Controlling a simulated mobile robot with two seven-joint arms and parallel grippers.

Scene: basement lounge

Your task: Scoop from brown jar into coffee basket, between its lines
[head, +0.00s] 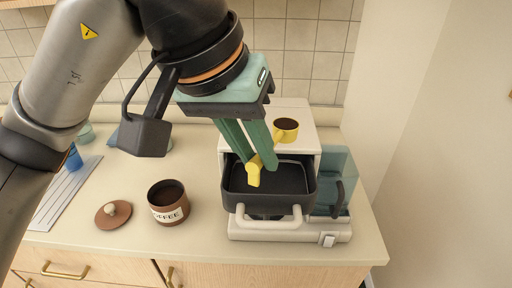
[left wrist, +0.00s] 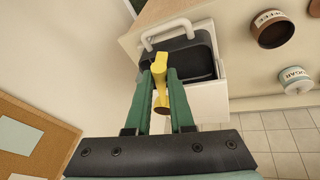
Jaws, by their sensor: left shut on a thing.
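My left gripper (head: 258,168) is shut on the handle of a yellow scoop (head: 254,172). The scoop's bowl shows behind the fingers, filled with dark brown grounds, and overlaps the white machine top in the head view. The fingers point down over the dark coffee basket (head: 308,188), which is pulled out by its pale handle. In the left wrist view the scoop (left wrist: 159,68) sits between the fingers, its bowl partly hidden. The brown jar (head: 168,214), labelled COFFEE, stands open at left with dark contents. I cannot make out the basket's lines clearly. My right gripper is not in view.
The white coffee machine (head: 240,230) stands on the pale counter, with a bluish clear carafe (head: 340,170) at its right. A brown lid (head: 113,214) lies left of the jar. The front counter is clear.

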